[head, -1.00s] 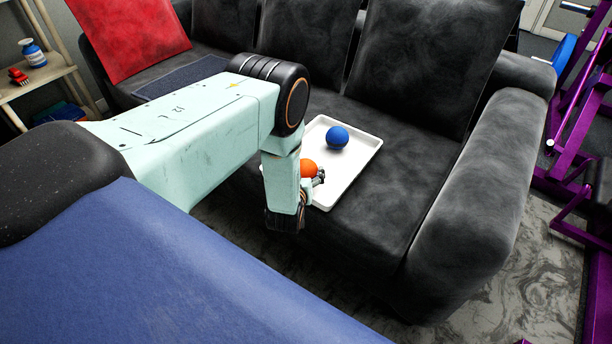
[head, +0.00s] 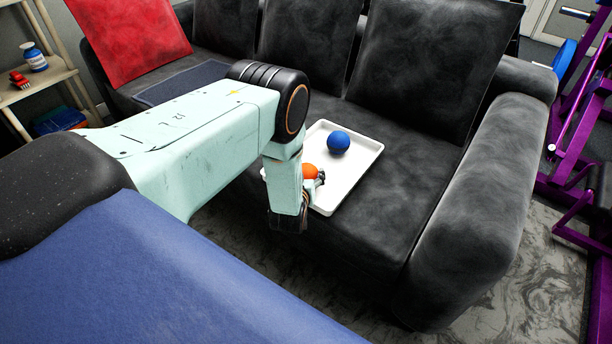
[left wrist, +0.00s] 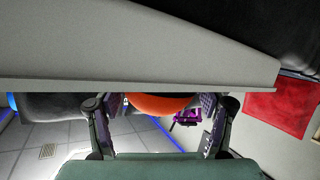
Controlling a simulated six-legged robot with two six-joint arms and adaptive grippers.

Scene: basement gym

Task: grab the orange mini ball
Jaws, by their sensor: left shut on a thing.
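The orange mini ball (head: 309,171) sits at the near left part of the white tray (head: 345,190) on the dark sofa, partly hidden by my left wrist in the head view. My left gripper (head: 318,181) is shut on it. In the left wrist view the orange ball (left wrist: 162,106) lies between the two dark fingers, its upper part cut off by a pale grey edge. I cannot tell whether the ball still touches the tray. My right gripper is in neither view.
A blue ball (head: 338,142) lies on the tray behind the orange one. The sofa armrest (head: 475,190) rises at the right, and back cushions (head: 415,60) stand behind. A red cushion (head: 130,38) is at the far left. Purple gym equipment (head: 575,140) stands beyond the armrest.

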